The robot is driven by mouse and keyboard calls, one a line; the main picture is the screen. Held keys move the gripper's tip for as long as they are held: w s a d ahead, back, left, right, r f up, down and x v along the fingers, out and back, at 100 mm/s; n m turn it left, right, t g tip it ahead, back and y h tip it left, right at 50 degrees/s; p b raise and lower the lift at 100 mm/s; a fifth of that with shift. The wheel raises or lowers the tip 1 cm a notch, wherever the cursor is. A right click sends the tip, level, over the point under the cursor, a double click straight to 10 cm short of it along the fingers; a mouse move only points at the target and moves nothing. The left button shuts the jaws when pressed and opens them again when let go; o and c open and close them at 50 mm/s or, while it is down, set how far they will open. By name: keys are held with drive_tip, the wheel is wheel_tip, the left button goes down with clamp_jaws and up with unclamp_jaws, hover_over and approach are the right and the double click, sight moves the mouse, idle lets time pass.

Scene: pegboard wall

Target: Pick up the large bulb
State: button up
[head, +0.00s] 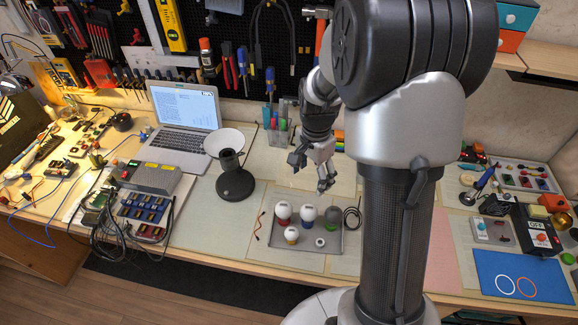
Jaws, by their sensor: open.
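Several bulbs stand on a grey tray (300,246) on the workbench. A white bulb with a red base (283,211) is at the left, and a white bulb with a blue base (308,213) is to its right. A smaller white bulb with a yellow base (291,233) is in front of them. The red-based and blue-based bulbs look larger; I cannot tell which is largest. My gripper (312,174) is open and empty, above and behind the tray, apart from the bulbs.
A dark green rounded item (331,214) and a small white ring-like piece (320,242) are also on the tray. A lamp with a white shade (235,183) stands to the left, near a laptop (187,120). A coiled black cable (352,217) lies right of the tray.

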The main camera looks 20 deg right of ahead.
sight(309, 207)
drive_tip(key=f+b, duration=0.4)
drive_tip(key=f, duration=0.9)
drive_tip(key=shift+d+f, duration=0.1)
drive_tip(key=shift+d, duration=0.1)
drive_tip(key=f+b, duration=0.1)
drive_tip(key=f, duration=0.1)
drive_tip(key=f+b, duration=0.1)
drive_tip(key=f, duration=0.2)
drive_tip(key=shift+s+a+f+b, duration=0.1)
drive_tip(key=shift+s+a+b, duration=0.1)
drive_tip(key=shift+b, duration=0.15)
drive_tip(key=shift+c, duration=0.6)
drive_tip(key=c, duration=1)
drive_tip(key=shift+r, duration=0.2)
